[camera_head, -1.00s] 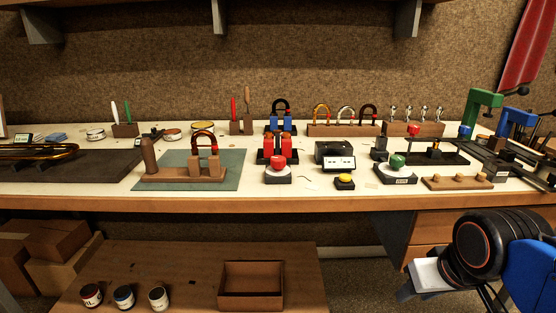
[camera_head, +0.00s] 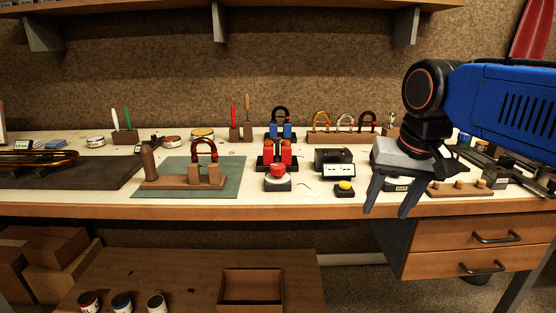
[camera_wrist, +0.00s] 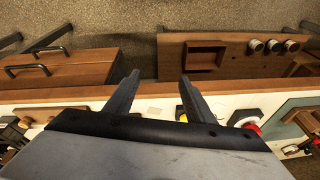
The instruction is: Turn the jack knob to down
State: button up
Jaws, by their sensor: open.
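A red knob (camera_head: 278,170) sits on a white round dial with a dark base, in front of the red two-post stand (camera_head: 278,153). It also shows at the right of the wrist view (camera_wrist: 252,127). Behind my gripper, the dark base (camera_head: 397,186) of a second dial shows; its green knob is hidden. I cannot tell from the pictures which knob is the jack knob, nor its setting. My gripper (camera_head: 387,210) is open and empty, pointing down in front of the bench edge, right of the red knob. The wrist view shows its fingers (camera_wrist: 159,80) apart with nothing between.
A yellow button (camera_head: 345,187) and a small black display box (camera_head: 334,162) stand between the red knob and my gripper. A wooden block with pegs (camera_head: 459,188) is to the right. Bare bench top (camera_head: 250,192) lies left of the red knob. Drawers (camera_head: 484,237) hang below.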

jog(key=w+a+r+m+g, duration=0.2)
jog(key=w+a+r, duration=0.9)
jog(key=r, duration=0.3)
jog(key=m+g, duration=0.1)
jog(key=m, duration=0.1)
send_near(278, 165)
jog(key=shift+h, duration=0.3)
jog(key=f, duration=0.8)
jog(key=shift+a+f, duration=0.15)
jog(key=shift+a, duration=0.1)
jog(key=shift+w, duration=0.1)
jog(key=c, duration=1.1)
jog(key=shift+o, duration=0.2)
